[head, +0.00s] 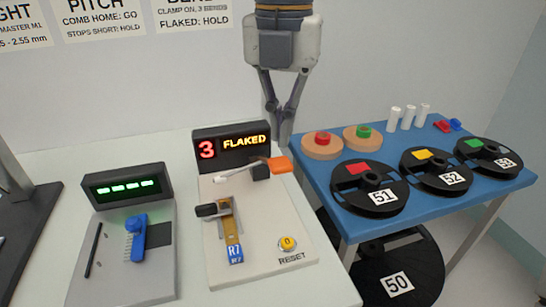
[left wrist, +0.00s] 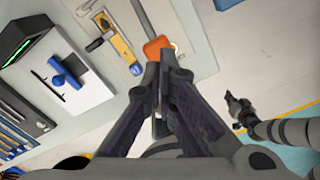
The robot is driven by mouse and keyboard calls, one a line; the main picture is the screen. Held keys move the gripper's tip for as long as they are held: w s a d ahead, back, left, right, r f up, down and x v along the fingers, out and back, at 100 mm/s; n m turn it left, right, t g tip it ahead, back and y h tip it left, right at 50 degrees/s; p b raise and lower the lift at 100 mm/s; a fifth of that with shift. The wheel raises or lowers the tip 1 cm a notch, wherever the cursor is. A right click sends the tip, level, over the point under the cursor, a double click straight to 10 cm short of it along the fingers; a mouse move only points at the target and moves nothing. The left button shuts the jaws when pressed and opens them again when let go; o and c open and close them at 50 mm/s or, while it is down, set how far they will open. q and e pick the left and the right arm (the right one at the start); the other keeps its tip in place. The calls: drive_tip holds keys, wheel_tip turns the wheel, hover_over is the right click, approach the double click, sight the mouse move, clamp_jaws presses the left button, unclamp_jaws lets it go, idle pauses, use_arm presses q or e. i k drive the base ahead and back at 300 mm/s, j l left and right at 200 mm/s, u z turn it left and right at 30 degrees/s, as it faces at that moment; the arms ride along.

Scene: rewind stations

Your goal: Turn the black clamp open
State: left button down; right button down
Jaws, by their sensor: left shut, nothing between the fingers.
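The black clamp (head: 212,210) is a small dark bar lying across the gold strip marked R7 on the middle station. It shows near the top of the left wrist view (left wrist: 104,21). Beside it a light lever ends in an orange handle (head: 279,164), also in the left wrist view (left wrist: 157,47). My left gripper (head: 284,128) is shut and empty, pointing down behind the station's right side, apart from the clamp. In the left wrist view its fingertips (left wrist: 160,72) appear just below the orange handle. My right gripper (left wrist: 236,108) shows small; its jaws are unclear.
The station's display (head: 232,147) reads 3 FLAKED; a yellow reset button (head: 288,243) sits at its front right. A comb station (head: 125,240) with a blue part stands left. A blue table (head: 400,215) holds black reels, coloured rolls and white cylinders at right.

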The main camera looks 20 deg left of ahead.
sight(207, 212)
drive_tip(key=k, duration=1)
